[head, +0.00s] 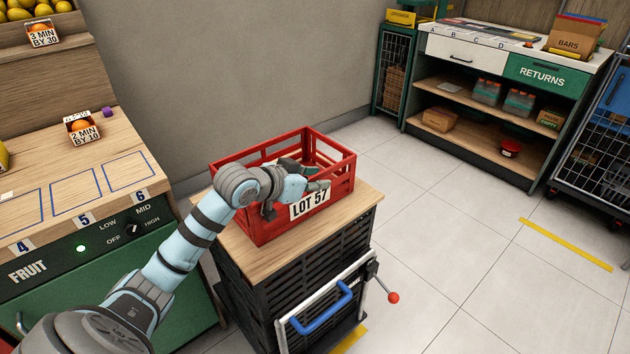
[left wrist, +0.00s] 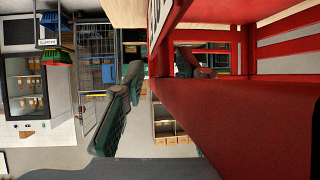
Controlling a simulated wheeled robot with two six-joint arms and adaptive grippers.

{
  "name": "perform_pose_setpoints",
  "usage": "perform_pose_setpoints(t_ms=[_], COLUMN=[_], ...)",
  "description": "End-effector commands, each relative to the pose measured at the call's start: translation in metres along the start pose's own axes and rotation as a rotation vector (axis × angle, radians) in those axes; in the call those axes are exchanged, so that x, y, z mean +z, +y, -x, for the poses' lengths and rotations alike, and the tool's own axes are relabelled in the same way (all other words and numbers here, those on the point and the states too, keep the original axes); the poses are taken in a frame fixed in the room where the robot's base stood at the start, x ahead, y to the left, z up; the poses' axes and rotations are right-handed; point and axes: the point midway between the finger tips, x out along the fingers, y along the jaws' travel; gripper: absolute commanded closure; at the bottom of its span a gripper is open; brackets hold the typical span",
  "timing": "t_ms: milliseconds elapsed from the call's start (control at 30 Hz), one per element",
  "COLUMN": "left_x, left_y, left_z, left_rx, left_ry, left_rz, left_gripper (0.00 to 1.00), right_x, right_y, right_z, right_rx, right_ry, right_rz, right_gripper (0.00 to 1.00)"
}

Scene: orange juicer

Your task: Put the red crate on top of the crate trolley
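The red crate (head: 262,222), with a white "LOT 57" label, appears to rest upright on the wooden top (head: 358,206) of the crate trolley. The trolley has slatted black sides (head: 268,300), a blue handle (head: 322,308) and a red-knobbed lever. My left gripper (head: 312,178) is at the crate's label-side rim, fingers spread. In the left wrist view, one dark green finger (left wrist: 122,108) is clear of the red wall (left wrist: 235,115); the other shows partly behind the crate's rim. I cannot tell whether either finger touches it. My right gripper is out of view.
The fruit counter (head: 95,190) stands close on the left of the trolley. A returns shelf (head: 505,100) and a wire cage cart (head: 595,150) stand at the right. The tiled floor (head: 450,230) between them is open, with yellow tape strips.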

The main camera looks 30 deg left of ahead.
Motion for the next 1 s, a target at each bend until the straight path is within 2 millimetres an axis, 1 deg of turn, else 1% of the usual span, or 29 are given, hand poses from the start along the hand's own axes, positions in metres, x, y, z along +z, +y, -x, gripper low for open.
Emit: perform_pose_setpoints(t_ms=[267,367,467,567,667,733,833,933,967,1000], left_x=[0.0,-0.001,-0.001,-0.002,-0.001,-0.001,-0.002,-0.002,-0.003,-0.007], left_y=[0.0,-0.001,-0.002,-0.001,-0.003,0.0,-0.006,0.0,0.001,-0.002], left_z=[0.0,0.004,0.015,0.034,0.052,0.065,0.079,0.091,0.095,0.1], left_rx=[0.0,-0.002,-0.005,-0.001,-0.008,0.0,-0.021,-0.002,0.003,-0.008], left_ry=[0.0,0.0,-0.001,-0.004,-0.003,-0.006,-0.004,-0.008,-0.01,-0.006], left_rz=[-0.001,-0.001,-0.004,-0.009,-0.01,-0.011,-0.008,-0.013,-0.01,-0.001], left_gripper=[0.69,0.69,0.69,0.69,0.69,0.69,0.69,0.69,0.69,0.69], right_x=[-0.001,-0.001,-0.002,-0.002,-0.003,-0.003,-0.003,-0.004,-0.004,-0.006], right_y=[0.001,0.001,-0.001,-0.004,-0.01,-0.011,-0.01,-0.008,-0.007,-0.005], right_z=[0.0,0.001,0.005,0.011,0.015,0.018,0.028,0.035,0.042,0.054], right_rx=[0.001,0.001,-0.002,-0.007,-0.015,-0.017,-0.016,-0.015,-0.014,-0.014], right_ry=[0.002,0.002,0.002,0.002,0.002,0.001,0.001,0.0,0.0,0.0], right_rz=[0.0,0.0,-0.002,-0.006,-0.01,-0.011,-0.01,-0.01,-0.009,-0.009], right_gripper=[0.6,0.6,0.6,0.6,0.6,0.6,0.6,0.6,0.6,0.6])
